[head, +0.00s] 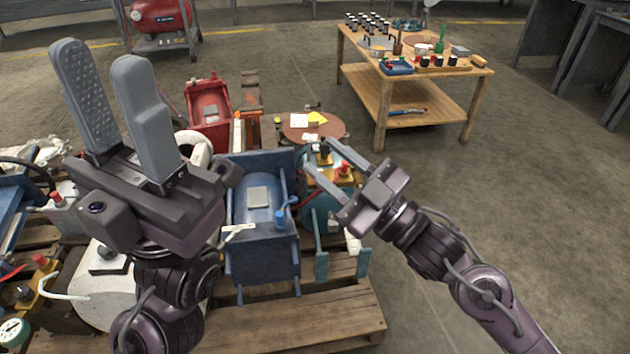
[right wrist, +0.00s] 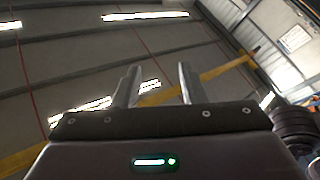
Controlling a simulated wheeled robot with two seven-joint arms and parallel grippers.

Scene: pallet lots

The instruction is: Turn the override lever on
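I cannot make out for sure which part is the override lever. A blue machine (head: 262,190) with a blue knob or handle (head: 281,216) stands on the wooden pallet (head: 310,318). Right of it is a teal machine (head: 318,210) with a red knob (head: 344,169). My left gripper (head: 99,57) is raised close to the camera at the left, fingers apart and empty, hiding part of the pallet. My right gripper (head: 319,154) is in front of the teal machine in the picture, fingers apart and empty. In the right wrist view (right wrist: 158,84) its fingers point towards the ceiling.
Other machine parts crowd the pallet, including a red unit (head: 208,108) and a white cylinder (head: 103,290). A wooden table (head: 360,85) with small items stands at the back right. A red compressor (head: 160,15) is at the back left. The floor at the right is clear.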

